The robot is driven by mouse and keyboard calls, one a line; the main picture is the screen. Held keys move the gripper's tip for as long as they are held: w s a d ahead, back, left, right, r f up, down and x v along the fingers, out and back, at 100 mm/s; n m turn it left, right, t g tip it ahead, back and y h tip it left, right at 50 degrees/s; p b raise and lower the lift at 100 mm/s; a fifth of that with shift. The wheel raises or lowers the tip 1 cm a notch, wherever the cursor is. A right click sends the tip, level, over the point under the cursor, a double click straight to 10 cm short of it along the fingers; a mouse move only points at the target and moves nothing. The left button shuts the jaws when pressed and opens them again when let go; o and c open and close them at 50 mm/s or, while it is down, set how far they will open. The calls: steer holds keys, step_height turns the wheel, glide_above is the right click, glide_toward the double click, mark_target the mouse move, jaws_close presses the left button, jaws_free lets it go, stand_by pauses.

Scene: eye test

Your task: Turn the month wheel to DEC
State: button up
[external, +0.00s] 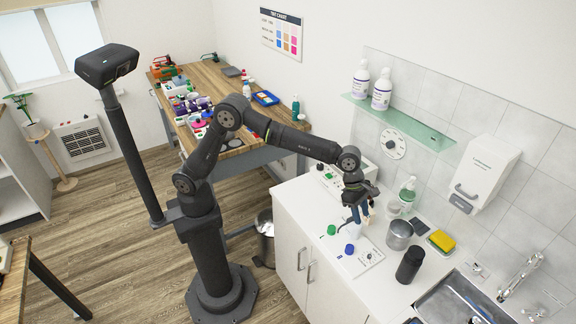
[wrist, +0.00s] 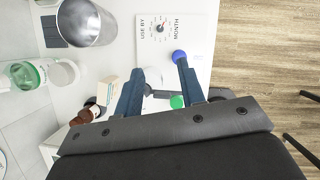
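The month wheel (wrist: 161,27) is a small dial with a reddish pointer on a white plate (wrist: 143,42) lettered USE BY and MONTH, at the top middle of the wrist view. Its month marks are too small to read. In the external view the plate (external: 362,267) lies on the white counter. My gripper (external: 358,216) is above the counter, behind the plate and apart from it. In the wrist view my gripper (wrist: 159,67) has its two blue fingers wide apart.
A blue cap (external: 349,249) and a green cap (external: 331,230) are near the plate's left side. A metal can (external: 399,236) and a dark bottle (external: 409,266) stand to its right. A green-and-clear bottle (external: 407,190) is behind. The sink (external: 455,300) is at front right.

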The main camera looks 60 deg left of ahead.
mark_target(369, 255)
steer(key=x, duration=1.7)
steer(key=shift+d+f, duration=0.1)
steer(key=shift+f, duration=0.05)
jaws_close()
